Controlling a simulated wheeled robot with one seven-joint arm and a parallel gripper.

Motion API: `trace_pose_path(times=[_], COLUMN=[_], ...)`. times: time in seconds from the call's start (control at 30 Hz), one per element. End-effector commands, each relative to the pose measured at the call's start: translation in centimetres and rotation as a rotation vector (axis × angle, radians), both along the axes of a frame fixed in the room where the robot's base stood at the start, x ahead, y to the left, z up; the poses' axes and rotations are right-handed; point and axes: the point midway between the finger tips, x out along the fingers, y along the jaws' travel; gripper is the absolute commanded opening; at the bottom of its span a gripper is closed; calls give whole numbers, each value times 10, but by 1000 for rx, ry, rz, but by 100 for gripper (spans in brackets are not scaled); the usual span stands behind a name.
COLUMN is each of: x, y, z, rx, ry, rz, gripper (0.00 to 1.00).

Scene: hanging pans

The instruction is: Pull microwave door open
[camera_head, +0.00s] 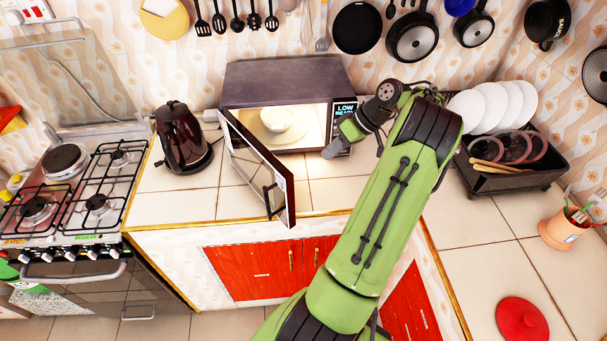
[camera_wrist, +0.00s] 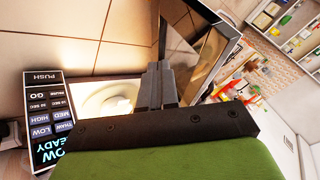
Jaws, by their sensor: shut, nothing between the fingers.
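The microwave (camera_head: 285,85) stands on the counter against the tiled wall. Its door (camera_head: 258,165) is swung wide open toward the front, with a dark handle (camera_head: 270,197) on its outer side. A white bowl on a plate (camera_head: 278,125) shows in the lit interior. My gripper (camera_head: 328,153) is in front of the microwave opening, near the control panel (camera_head: 343,122), apart from the door in the head view. In the wrist view, the fingers (camera_wrist: 158,84) are together and empty, with the door (camera_wrist: 205,50) to their right and the panel (camera_wrist: 48,120) at left.
A dark kettle (camera_head: 182,138) stands left of the door, beside the gas stove (camera_head: 75,190). A dish rack (camera_head: 515,170) with plates is at the right. Pans and utensils hang above. The counter between kettle and door is clear.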

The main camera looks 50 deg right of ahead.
Motion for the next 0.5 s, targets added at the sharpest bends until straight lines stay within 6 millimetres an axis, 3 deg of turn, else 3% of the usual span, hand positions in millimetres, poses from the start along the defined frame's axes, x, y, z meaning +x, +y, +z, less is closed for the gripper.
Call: trace_pose_path(times=[0.5], x=[52], y=[38], z=[-83], rx=[2], ry=[3], rz=[7], gripper=[0])
